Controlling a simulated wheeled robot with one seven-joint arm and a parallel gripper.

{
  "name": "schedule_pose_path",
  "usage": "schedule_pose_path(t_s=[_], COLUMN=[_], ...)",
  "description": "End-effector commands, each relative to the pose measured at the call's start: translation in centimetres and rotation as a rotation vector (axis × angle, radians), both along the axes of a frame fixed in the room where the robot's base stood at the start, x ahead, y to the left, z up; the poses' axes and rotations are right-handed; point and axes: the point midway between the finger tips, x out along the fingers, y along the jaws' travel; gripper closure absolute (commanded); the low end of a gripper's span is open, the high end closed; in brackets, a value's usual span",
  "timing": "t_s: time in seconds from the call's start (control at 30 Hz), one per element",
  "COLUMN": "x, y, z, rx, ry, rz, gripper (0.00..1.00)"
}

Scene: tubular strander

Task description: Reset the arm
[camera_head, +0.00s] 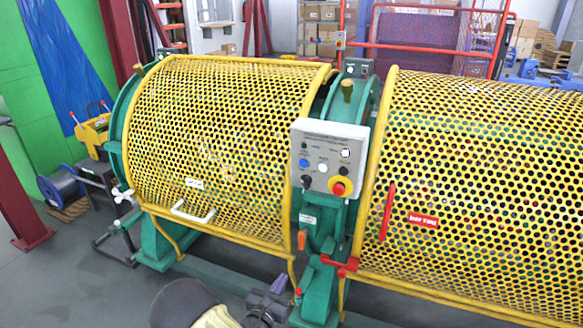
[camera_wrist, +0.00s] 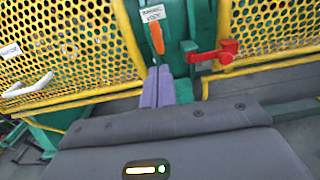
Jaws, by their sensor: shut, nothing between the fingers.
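My gripper (camera_head: 279,285) is low at the bottom middle of the head view, in front of the strander's green frame. In the wrist view its two purple fingers (camera_wrist: 158,87) lie side by side, shut and empty. They point toward the green post below an orange handle (camera_wrist: 156,38). A red lever (camera_wrist: 218,54) is to their right. The fingers appear apart from the handle and lever. My arm enters from the bottom edge of the head view, and most of it is out of view.
The yellow mesh guards (camera_head: 225,140) and (camera_head: 480,180) stand left and right of a grey control box (camera_head: 328,160) with an emergency stop. The left guard has a white handle (camera_head: 192,212). A wire spool (camera_head: 62,187) stands at left. Grey floor (camera_head: 60,285) is clear at lower left.

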Motion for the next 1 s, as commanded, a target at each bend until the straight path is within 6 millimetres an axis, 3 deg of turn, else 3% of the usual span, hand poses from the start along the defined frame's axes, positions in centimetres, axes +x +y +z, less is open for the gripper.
schedule_pose_path(t_s=[0.13, 0.27, 0.4, 0.5, 0.7, 1.0], x=[-0.2, -1.7, -5.2, -8.1, -13.8, -19.1], y=[-3.5, -9.4, -15.3, -18.3, -21.1, -20.5], z=[1.2, 2.6, 3.8, 4.3, 5.4, 8.3], rx=[0.069, 0.213, 0.421, 0.584, 0.948, 1.563], ry=[0.018, 0.053, 0.091, 0.107, 0.101, -0.038], rz=[-0.138, -0.390, -0.694, -0.896, -1.250, -1.630], gripper=[1.00, 1.00, 1.00, 1.00, 1.00, 1.00])
